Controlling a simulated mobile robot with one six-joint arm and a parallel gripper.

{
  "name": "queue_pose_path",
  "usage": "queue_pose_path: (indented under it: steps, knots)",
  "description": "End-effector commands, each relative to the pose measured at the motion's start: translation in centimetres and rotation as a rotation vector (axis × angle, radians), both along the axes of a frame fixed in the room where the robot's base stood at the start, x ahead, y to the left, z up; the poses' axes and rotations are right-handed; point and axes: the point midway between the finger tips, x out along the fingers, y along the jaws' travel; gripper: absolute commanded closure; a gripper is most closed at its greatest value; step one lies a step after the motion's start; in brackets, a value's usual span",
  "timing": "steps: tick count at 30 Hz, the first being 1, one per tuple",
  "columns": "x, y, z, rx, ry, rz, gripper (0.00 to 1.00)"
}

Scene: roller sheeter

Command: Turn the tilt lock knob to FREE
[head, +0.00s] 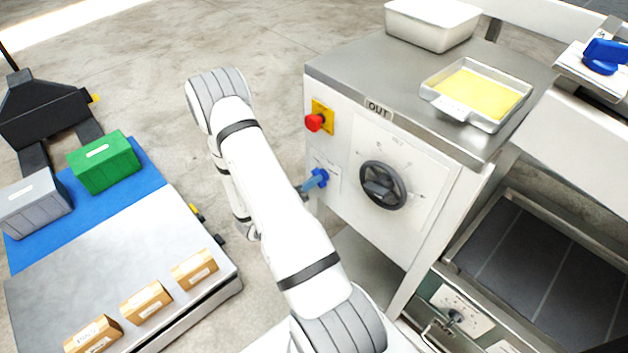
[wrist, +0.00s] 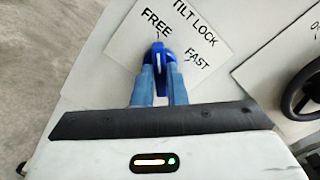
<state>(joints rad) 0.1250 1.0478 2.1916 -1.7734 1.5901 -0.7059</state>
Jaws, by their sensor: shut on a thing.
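The tilt lock knob (wrist: 158,48) is blue and sits on a white label plate (wrist: 190,30) reading TILT LOCK, with FREE at upper left and FAST at right.
A black handwheel dial (head: 383,186) is right of the knob. A red button on a yellow plate (head: 318,118) is above it. A pan of yellow sheet (head: 462,115) and a white tub (head: 430,28) stand on the steel top. A cart with boxes (head: 150,245) is at left.

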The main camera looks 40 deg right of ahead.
Motion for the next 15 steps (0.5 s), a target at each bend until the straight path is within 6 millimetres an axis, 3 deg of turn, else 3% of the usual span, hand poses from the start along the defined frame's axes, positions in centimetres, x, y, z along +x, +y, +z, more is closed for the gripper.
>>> queue_pose_path:
  steps: [4,5,6,12,15]
  knots:
    - [0.29,0.14,0.07,-0.001,-0.002,0.009,1.00]
    - [0.29,0.14,0.06,-0.001,-0.002,0.009,0.86]
    - [0.28,0.14,0.06,-0.001,-0.002,0.009,0.82]
    - [0.14,0.06,0.03,0.000,-0.002,0.005,0.66]
    - [0.11,0.04,0.03,0.000,-0.002,0.004,0.66]
